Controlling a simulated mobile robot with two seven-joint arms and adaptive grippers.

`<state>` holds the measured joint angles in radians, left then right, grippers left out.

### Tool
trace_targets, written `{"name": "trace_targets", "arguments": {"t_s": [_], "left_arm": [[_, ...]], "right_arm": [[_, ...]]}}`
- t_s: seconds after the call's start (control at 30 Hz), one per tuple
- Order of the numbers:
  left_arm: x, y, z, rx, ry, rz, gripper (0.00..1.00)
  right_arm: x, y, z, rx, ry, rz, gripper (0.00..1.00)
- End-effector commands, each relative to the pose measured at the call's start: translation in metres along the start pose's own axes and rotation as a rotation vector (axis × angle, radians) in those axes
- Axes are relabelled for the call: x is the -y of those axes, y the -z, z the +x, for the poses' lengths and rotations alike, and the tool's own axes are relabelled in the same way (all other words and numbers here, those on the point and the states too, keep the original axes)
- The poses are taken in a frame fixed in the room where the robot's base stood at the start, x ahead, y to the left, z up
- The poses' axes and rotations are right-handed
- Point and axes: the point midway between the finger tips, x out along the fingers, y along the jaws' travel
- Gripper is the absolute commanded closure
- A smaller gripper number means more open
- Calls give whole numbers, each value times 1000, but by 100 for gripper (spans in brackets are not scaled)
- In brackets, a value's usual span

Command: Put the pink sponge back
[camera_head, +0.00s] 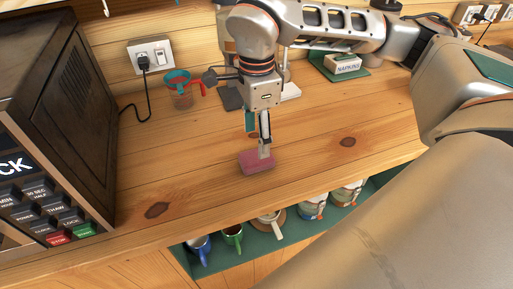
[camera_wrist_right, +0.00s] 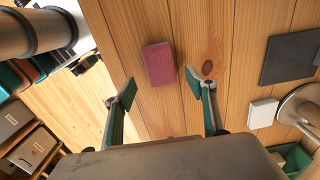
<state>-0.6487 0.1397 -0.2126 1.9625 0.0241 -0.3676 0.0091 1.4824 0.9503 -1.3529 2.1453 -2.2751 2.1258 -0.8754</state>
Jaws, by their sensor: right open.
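The pink sponge (camera_head: 254,165) lies flat on the wooden counter, near its front edge. In the right wrist view the sponge (camera_wrist_right: 159,64) lies just beyond the fingertips, roughly centred between them. My right gripper (camera_head: 265,146) points down over the sponge, and one finger overlaps it in the head view. In the right wrist view the gripper (camera_wrist_right: 161,82) is open, with its two fingers spread apart and nothing between them. I cannot tell how far the fingertips are above the counter. My left gripper is out of view.
A microwave (camera_head: 60,120) stands at the left. Behind the gripper are a dark pad (camera_head: 232,99), a red-handled cup (camera_head: 181,92) and a napkin box (camera_head: 343,64). Several mugs (camera_head: 233,236) stand on a green shelf (camera_head: 299,230) below the counter's front edge. The counter around the sponge is clear.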

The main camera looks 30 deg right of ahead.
Motion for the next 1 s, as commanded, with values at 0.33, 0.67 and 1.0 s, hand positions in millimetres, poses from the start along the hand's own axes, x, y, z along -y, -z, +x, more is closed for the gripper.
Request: {"name": "trace_targets", "arguments": {"t_s": [0.33,0.67,1.0], "left_arm": [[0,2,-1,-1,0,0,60],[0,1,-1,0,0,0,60],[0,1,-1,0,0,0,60]], "right_arm": [[0,0,-48,0,2,-1,44],[0,0,-52,0,0,-1,44],[0,0,-52,0,0,-1,44]]}}
